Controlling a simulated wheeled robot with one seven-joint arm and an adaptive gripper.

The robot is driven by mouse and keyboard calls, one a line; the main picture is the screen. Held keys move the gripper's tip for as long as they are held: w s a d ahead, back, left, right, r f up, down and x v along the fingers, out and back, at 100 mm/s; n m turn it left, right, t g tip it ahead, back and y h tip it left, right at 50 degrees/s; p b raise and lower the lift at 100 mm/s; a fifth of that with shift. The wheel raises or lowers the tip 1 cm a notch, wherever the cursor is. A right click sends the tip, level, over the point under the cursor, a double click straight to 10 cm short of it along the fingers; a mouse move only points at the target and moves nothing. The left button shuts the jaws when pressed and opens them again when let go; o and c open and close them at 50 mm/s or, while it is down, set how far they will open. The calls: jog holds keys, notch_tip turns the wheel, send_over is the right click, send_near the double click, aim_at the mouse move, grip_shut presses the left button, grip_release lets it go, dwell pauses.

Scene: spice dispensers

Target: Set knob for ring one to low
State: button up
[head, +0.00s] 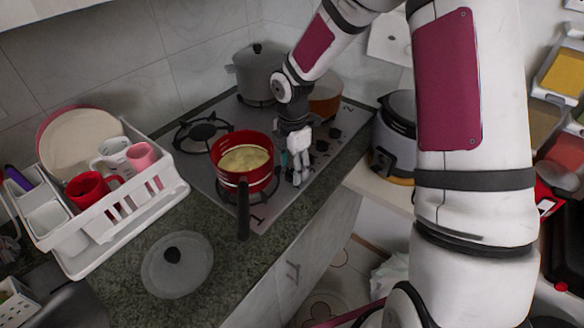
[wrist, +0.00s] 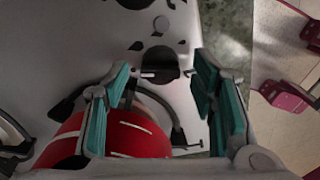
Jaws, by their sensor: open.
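The stovetop (head: 205,175) is a grey plate with dark burners and printed numbers. A "1" (head: 257,219) is marked at its front corner, beside the burner under the red pot (head: 228,172). Dark knobs (head: 322,146) run along its right side. My gripper (head: 296,178) is open, pointing down over this side, just right of the red pot. In the wrist view, a dark round knob (wrist: 158,64) lies between the tips of my spread teal-padded fingers (wrist: 161,76). I see no finger touching it. Its setting cannot be read. The gripper hides part of the knob row in the head view.
The red pot's side (wrist: 120,135) is close to the left finger in the wrist view. Its dark handle (head: 243,210) points to the front. A grey pot (head: 258,72) and an orange pot (head: 325,98) stand behind. A lid (head: 178,265) lies on the counter.

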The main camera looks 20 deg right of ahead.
jog(key=shift+f, duration=0.4)
jog(key=shift+c, duration=0.3)
jog(key=c, duration=1.1)
